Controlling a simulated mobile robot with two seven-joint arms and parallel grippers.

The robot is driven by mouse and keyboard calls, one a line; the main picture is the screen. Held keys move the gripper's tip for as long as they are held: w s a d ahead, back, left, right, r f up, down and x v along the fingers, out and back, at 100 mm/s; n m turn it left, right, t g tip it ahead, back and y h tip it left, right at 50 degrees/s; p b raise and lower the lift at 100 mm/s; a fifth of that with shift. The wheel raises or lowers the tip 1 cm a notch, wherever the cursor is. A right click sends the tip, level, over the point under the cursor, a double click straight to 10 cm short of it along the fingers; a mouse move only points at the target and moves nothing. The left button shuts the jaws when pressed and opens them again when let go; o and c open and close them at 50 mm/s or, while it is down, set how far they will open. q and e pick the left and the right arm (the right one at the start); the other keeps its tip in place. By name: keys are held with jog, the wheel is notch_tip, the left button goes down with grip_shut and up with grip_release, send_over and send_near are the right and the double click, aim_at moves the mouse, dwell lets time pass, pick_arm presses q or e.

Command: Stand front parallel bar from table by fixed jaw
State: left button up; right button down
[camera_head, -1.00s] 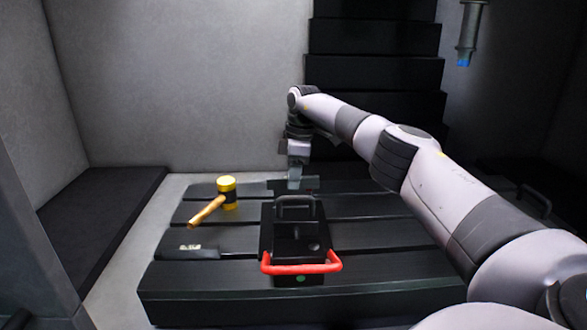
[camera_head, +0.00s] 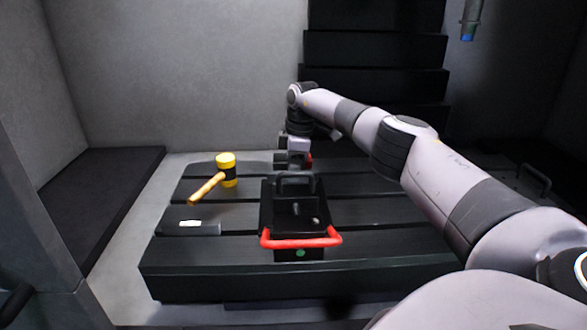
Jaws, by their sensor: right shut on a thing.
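My right gripper (camera_head: 299,163) is behind the vise, a little above the slotted table (camera_head: 390,238). It is shut on a dark bar (camera_head: 280,160), mostly hidden by the fingers; its end juts out to the left, and a small red patch shows on the right. The black vise (camera_head: 266,212) stands on the table with a red handle (camera_head: 300,242) at its front. A dark loop handle (camera_head: 296,181) rises at its back. I cannot clearly make out the fixed jaw. Another dark bar (camera_head: 205,229) with a white label lies flat at the table's left front. My left gripper is not in view.
A yellow-headed mallet (camera_head: 226,163) with a wooden handle lies on the table left of the vise. Black bellows (camera_head: 375,65) rise behind the table. A dark handle (camera_head: 535,177) shows at the far right. The table front right of the vise is clear.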

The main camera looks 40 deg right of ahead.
jog(key=c, duration=1)
grip_release()
jog(key=shift+r, duration=0.15)
jog(key=shift+r+p, duration=0.35)
jog(key=shift+r, duration=5)
